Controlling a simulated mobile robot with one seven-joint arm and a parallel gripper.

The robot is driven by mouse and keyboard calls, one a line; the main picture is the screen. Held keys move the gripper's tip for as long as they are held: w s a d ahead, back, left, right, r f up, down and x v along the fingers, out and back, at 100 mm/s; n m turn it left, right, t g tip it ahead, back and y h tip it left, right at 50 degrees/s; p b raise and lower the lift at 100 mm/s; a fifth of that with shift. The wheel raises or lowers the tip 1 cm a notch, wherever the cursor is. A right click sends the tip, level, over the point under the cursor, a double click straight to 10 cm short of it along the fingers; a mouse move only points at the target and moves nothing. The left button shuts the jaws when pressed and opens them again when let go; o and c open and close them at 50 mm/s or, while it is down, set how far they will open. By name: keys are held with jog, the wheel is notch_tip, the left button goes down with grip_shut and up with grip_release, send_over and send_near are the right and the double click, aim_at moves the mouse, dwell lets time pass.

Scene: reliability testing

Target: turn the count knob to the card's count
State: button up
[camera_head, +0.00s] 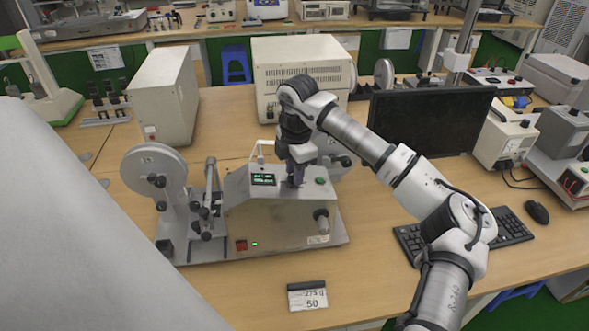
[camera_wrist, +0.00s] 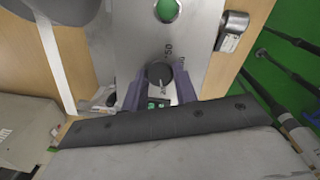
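The machine with the count knob stands on the wooden bench; its sloped metal panel (camera_head: 262,215) carries a small lit green display (camera_head: 263,179) and a green button (camera_head: 320,181). The dark round count knob (camera_wrist: 159,73) shows in the wrist view, with printed numbers beside it, one seeming to read 50. My gripper (camera_wrist: 160,88) points down at the panel, one purple finger on each side of the knob; whether they touch it is unclear. In the head view my gripper (camera_head: 295,182) hides the knob. The white card (camera_head: 307,297) lies in front of the machine and reads 50 at the bottom.
A reel (camera_head: 153,170) stands at the machine's left and a side knob (camera_head: 321,214) sticks out of its front. A black monitor (camera_head: 430,118), keyboard (camera_head: 512,226) and mouse (camera_head: 537,212) are to the right. Bench around the card is clear.

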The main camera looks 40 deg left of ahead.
jog(key=shift+c, duration=0.6)
